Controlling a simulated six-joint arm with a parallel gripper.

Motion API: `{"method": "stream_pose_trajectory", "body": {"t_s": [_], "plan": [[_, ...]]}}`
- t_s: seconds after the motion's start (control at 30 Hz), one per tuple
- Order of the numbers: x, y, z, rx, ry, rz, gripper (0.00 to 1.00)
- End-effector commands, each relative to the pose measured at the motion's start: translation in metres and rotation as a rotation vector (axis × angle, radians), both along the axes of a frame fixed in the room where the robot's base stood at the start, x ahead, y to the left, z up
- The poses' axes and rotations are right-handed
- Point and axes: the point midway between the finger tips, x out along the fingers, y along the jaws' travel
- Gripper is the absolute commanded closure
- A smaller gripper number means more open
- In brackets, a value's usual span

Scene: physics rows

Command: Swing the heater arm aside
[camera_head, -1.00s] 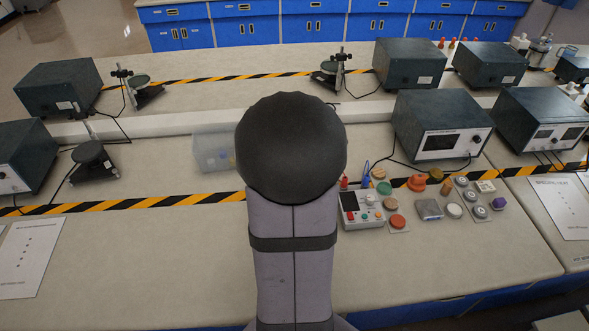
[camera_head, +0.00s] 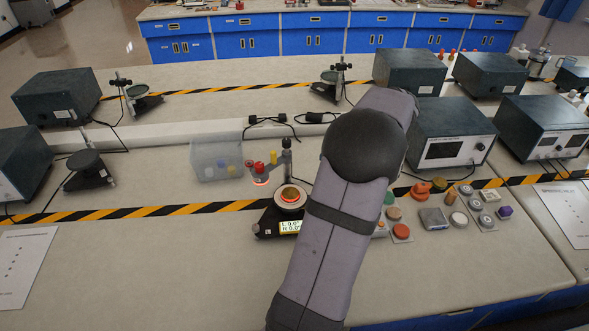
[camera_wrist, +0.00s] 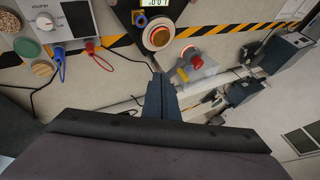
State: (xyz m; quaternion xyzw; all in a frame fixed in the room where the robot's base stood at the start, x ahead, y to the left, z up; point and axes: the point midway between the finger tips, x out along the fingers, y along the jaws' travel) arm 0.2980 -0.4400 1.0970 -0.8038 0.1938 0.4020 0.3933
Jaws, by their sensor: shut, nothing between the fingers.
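The heated device (camera_head: 279,217) stands on the bench left of my arm, with a lit display and a brass disc (camera_head: 290,194) on its round stage. The heater arm (camera_head: 282,168) reaches left from a post behind the stage. Its red knob (camera_head: 259,168) sits above a glowing red ring, which is left of the stage and not over the disc. In the wrist view the disc (camera_wrist: 158,37) and red knob (camera_wrist: 196,62) lie beyond my fingertips. My gripper (camera_wrist: 161,80) is shut and empty, apparently apart from the heater arm. In the head view my arm hides it.
A translucent bin (camera_head: 217,160) stands left of the device. Dark instrument boxes (camera_head: 451,132) and a cluster of small coloured parts (camera_head: 438,218) are on the right. A cable (camera_head: 268,120) lies behind.

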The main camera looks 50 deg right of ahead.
Motion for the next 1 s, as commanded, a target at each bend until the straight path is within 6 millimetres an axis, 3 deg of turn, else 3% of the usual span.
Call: {"method": "stream_pose_trajectory", "body": {"t_s": [0.2, 0.57, 1.0], "plan": [[0.001, 0.006, 0.000, -0.074, -0.004, 0.134, 1.00], [0.006, 0.006, -0.007, -0.077, -0.004, 0.141, 1.00], [0.048, 0.010, -0.060, -0.072, -0.001, 0.142, 1.00]]}}
